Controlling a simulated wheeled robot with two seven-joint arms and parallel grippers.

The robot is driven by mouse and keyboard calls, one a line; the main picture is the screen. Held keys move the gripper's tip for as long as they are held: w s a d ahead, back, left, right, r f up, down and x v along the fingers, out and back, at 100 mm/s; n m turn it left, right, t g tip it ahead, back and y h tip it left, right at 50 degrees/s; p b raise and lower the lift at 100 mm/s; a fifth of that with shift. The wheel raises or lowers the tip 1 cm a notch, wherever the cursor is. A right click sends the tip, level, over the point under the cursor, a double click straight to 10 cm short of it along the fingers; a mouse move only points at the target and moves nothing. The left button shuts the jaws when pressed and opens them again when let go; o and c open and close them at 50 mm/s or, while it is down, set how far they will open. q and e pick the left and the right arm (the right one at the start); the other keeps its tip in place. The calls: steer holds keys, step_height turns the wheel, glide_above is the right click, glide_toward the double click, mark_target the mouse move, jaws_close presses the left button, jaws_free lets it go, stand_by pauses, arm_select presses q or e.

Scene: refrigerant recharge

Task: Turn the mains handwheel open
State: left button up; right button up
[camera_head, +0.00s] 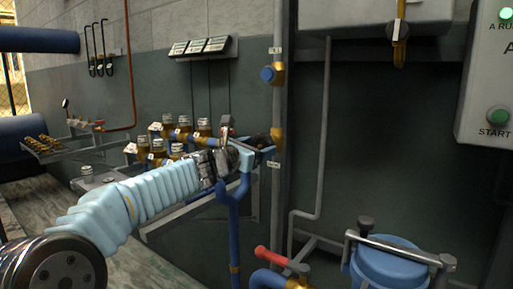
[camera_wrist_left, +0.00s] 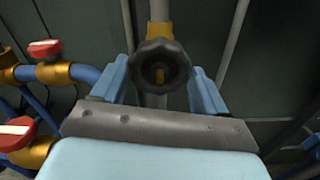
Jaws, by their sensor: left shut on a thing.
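The black handwheel (camera_wrist_left: 150,60) with a brass centre sits on a brass fitting on a grey vertical pipe in the left wrist view. My left gripper (camera_wrist_left: 162,80) has its two light blue fingers on either side of the wheel, shut on it. In the head view my left gripper (camera_head: 262,153) reaches the brass fitting low on the grey pipe (camera_head: 277,105), and the fingers and wrist partly hide the wheel. Whether the wheel has turned cannot be told. My right gripper is not in view.
A blue knob (camera_head: 267,74) sits higher on the same pipe. A red-handled valve (camera_head: 284,260) and a blue lidded vessel (camera_head: 388,262) are at the lower right. Red-handled valves (camera_wrist_left: 46,48) flank the left side in the wrist view.

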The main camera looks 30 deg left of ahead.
arm_select(q)
steer(key=n+p, duration=0.1)
steer(key=n, duration=0.1)
steer(key=shift+r+n, duration=0.1)
steer(key=shift+n, duration=1.2)
steer(key=n+p, duration=0.1)
steer(key=n, duration=0.1)
steer(key=shift+n+p, duration=0.3)
steer(key=shift+p, duration=0.1)
steer(key=shift+n, duration=1)
steer(key=o, duration=1.1)
steer(key=shift+c, duration=0.2)
